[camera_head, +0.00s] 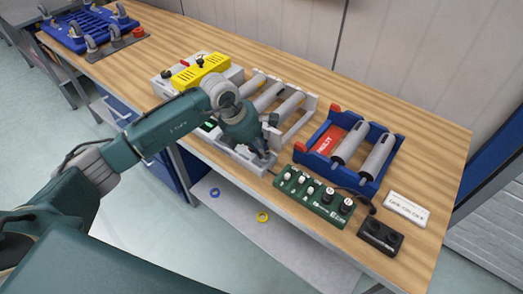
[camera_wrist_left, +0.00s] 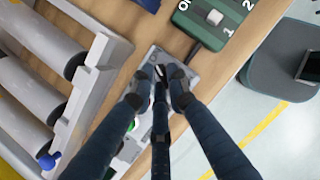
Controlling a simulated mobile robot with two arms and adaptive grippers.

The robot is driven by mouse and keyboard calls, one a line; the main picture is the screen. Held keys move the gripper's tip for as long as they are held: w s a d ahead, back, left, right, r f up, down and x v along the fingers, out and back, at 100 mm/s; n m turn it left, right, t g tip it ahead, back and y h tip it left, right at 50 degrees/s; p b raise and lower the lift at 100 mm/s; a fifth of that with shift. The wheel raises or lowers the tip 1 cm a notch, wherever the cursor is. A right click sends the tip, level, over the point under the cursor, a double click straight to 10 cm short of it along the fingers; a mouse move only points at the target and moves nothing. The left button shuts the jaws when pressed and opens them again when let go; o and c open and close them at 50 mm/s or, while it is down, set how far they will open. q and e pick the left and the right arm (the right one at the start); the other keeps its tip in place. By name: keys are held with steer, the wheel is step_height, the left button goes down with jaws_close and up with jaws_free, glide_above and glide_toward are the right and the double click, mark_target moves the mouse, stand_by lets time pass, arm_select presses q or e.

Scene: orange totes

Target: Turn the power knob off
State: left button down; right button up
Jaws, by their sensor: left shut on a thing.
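The power knob is a small dark knob (camera_wrist_left: 161,74) on a light grey control panel (camera_wrist_left: 148,62) in the left wrist view. The panel is the front part of the roller machine (camera_head: 243,158) in the head view. My left gripper (camera_head: 262,152) reaches down onto this panel from the left. In the left wrist view its fingertips (camera_wrist_left: 162,83) are closed around the knob. The fingers hide most of the knob, so I cannot tell its exact angle. My right gripper is not in view.
A green box with several knobs (camera_head: 318,195) stands just right of the panel. A blue tray with rollers (camera_head: 312,157), a black box (camera_head: 380,236) and a white label block (camera_head: 407,209) are further right. Yellow (camera_head: 262,217) and blue (camera_head: 214,192) rings lie on the lower shelf.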

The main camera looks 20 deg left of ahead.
arm_select(q)
steer(key=n+t+y+b, duration=0.1)
steer(key=n+b, duration=0.1)
steer(key=n, duration=0.1)
steer(key=shift+f+n, duration=0.1)
steer(key=shift+n, duration=0.3)
steer(key=n+b, duration=0.1)
steer(key=n+y+b, duration=0.1)
steer(key=n, duration=0.1)
steer(key=shift+s+d+n+t+b, duration=0.15)
steer(key=shift+d+n+t+b, duration=0.05)
steer(key=shift+n+t+b, duration=0.1)
steer(key=n+y+b, duration=0.1)
steer(key=n+b, duration=0.1)
steer(key=n, duration=0.1)
steer(key=shift+n+y+b, duration=0.3)
steer(key=shift+y+b, duration=0.05)
steer(key=shift+y, duration=0.05)
steer(key=shift+s+d+n+y+b, duration=0.1)
steer(key=shift+n+y+b, duration=0.5)
steer(key=shift+n+b, duration=0.7)
steer(key=shift+n, duration=0.5)
steer(key=c, duration=1.7)
jaws_free()
steer(key=v, duration=1.2)
steer(key=shift+d+r, duration=0.1)
steer(key=shift+r, duration=0.15)
